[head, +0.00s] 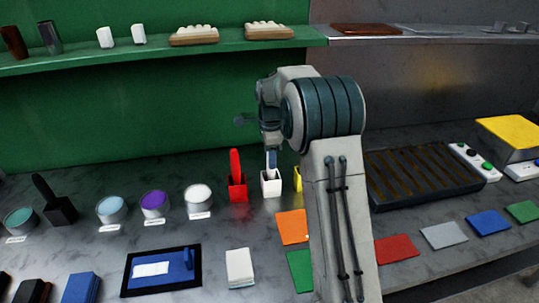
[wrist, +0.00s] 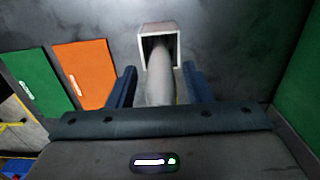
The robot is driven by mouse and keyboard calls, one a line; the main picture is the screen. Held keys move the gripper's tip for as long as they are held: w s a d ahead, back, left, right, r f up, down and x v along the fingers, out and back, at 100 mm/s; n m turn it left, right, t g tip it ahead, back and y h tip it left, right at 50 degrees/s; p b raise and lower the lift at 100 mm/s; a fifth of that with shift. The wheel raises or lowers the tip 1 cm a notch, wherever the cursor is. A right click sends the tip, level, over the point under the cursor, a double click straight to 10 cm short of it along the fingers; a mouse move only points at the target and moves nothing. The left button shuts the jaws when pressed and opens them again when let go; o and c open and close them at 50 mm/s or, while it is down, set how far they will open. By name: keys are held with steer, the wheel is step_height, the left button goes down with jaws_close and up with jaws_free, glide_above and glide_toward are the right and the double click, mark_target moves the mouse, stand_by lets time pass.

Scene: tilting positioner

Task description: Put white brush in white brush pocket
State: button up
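The white brush (wrist: 160,80) stands with its lower end inside the opening of the white brush pocket (wrist: 160,30). In the head view the brush (head: 271,160) shows as a short pale piece above the white pocket (head: 271,184), below my gripper (head: 270,148). In the wrist view my gripper (wrist: 160,87) has its two blue fingers on either side of the brush, with a narrow gap on each side. It looks open and not touching the brush. The brush's upper end is hidden by the gripper body.
A red pocket with a red brush (head: 237,176) stands just left of the white pocket. A yellow pocket (head: 298,178) is close on the right, partly behind my arm. Paint cups (head: 199,199) stand further left. A green shelf (head: 130,53) runs behind.

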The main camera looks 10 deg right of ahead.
step_height(320, 180, up, 12)
steer(key=shift+r+b, duration=0.1)
steer(key=shift+b, duration=0.2)
steer(key=shift+s+r, duration=0.2)
steer(key=shift+r, duration=0.05)
steer(key=s+r+n+t, duration=0.25)
steer(key=s+n, duration=0.65)
steer(key=s, duration=0.7)
steer(key=s+f+n, duration=0.4)
steer(key=s, duration=0.5)
steer(key=s+f+n, duration=0.3)
steer(key=s+n, duration=0.2)
steer(key=s, duration=0.3)
steer(key=shift+s+f+t, duration=0.4)
steer(key=shift+t, duration=0.05)
